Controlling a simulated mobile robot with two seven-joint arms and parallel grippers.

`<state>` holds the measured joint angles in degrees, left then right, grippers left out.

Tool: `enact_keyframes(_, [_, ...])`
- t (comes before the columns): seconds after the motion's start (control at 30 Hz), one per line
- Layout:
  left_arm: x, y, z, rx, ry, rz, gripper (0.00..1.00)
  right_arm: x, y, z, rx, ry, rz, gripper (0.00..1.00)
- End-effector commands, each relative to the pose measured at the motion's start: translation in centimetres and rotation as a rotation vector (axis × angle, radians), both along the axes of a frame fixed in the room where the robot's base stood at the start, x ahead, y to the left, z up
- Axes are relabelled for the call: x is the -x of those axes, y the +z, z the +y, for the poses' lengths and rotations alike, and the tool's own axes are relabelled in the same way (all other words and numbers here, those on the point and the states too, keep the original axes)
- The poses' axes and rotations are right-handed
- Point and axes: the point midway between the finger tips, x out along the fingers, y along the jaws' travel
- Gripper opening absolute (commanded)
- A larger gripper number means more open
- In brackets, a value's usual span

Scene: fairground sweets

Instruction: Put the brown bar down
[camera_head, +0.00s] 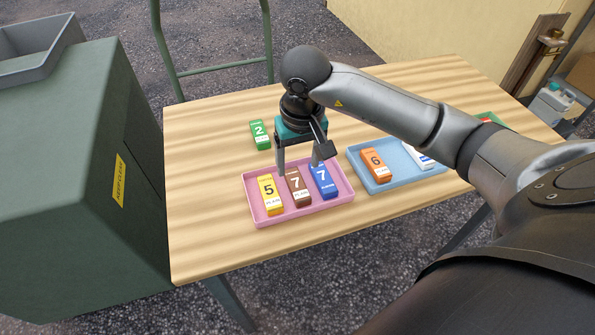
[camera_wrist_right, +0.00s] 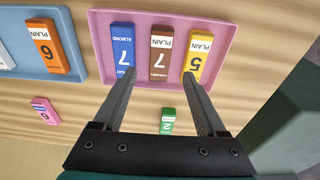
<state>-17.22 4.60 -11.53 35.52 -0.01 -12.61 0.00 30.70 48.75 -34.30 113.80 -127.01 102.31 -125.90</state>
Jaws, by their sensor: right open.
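The brown bar (camera_head: 298,187), marked 7, lies in the pink tray (camera_head: 331,199) between a yellow bar (camera_head: 270,195) marked 5 and a blue bar (camera_head: 323,181) marked 7. In the right wrist view the brown bar (camera_wrist_right: 160,52) shows between the open fingers, with nothing held. The three bars lie side by side, roughly parallel. My left gripper is not in view.
A green bar (camera_head: 260,135) lies on the wooden table behind the pink tray. A blue tray (camera_head: 407,178) to the right holds an orange bar (camera_head: 374,165) and a partly hidden white-and-blue bar. A pink bar (camera_wrist_right: 46,110) shows in the wrist view. A green cabinet stands left.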

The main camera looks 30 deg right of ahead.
Motion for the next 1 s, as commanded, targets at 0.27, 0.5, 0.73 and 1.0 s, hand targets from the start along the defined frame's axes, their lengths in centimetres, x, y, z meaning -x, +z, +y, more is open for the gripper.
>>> enact_keyframes(0.27, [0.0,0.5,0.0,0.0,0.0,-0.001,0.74,0.5,4.4,0.1,0.0,0.0,-0.001,0.74])
enact_keyframes(0.5, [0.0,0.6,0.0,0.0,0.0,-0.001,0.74,0.7,5.0,0.2,0.0,0.0,0.003,0.74])
enact_keyframes(0.73, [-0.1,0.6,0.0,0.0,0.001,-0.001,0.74,0.6,5.0,0.2,0.0,0.0,0.002,0.74])
enact_keyframes(1.0, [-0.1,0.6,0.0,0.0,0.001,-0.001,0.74,0.7,4.7,1.2,-0.04,-0.002,-0.001,0.74])
